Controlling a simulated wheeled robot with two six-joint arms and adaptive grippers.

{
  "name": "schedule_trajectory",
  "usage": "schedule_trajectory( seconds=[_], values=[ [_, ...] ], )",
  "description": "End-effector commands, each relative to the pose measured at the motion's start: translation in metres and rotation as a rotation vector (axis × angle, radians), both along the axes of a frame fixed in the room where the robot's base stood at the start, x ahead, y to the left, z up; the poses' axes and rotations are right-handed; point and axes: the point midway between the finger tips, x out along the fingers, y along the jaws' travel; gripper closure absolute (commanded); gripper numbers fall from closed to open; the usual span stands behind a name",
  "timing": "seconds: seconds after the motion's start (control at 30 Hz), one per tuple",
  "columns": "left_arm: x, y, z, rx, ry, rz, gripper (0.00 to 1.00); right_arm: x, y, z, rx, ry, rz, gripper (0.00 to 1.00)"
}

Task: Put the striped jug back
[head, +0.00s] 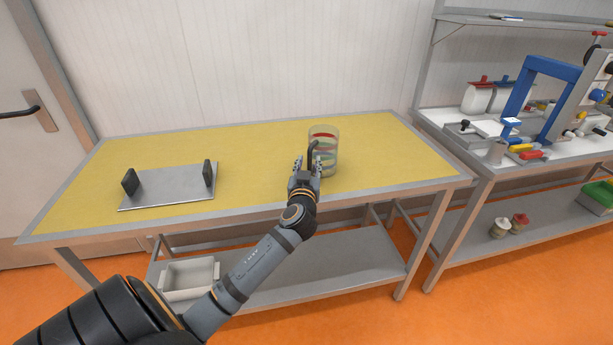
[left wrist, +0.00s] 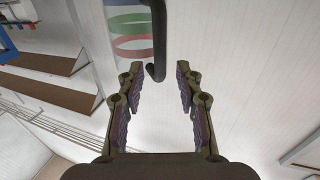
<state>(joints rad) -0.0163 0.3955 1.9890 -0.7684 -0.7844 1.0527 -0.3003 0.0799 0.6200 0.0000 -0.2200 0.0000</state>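The striped jug (head: 331,152) is clear with red, green and other coloured bands and a dark handle. It appears upright on the yellow table's right half. My left gripper (head: 307,168) is in front of the jug at its handle side and partly covers it. In the left wrist view the jug (left wrist: 127,22) shows at the top, and its dark hooked handle (left wrist: 158,40) reaches between the fingertips. The fingers of my left gripper (left wrist: 158,88) are apart, with gaps on both sides of the handle. My right gripper is not in view.
A grey metal plate with two black handles (head: 167,188) lies on the yellow table (head: 250,150) at the left. A pale bin (head: 190,278) is on the shelf below. A cluttered workbench (head: 470,150) stands at the right. The table's middle is clear.

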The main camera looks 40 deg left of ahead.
Motion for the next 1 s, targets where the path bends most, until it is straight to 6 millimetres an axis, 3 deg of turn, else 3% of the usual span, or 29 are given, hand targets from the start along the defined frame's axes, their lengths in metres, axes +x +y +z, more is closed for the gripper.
schedule_trajectory(
  seconds=[0.2,0.33,1.0],
  values=[
    [-0.043,-0.027,-0.004,-0.004,0.000,0.000,0.64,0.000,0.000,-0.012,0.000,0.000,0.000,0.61],
    [-0.057,-0.035,-0.002,-0.002,0.000,0.001,0.64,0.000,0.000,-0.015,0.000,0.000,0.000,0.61],
    [-0.064,-0.038,-0.006,-0.004,0.018,0.005,0.64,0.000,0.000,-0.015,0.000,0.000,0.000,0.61]
  ],
)
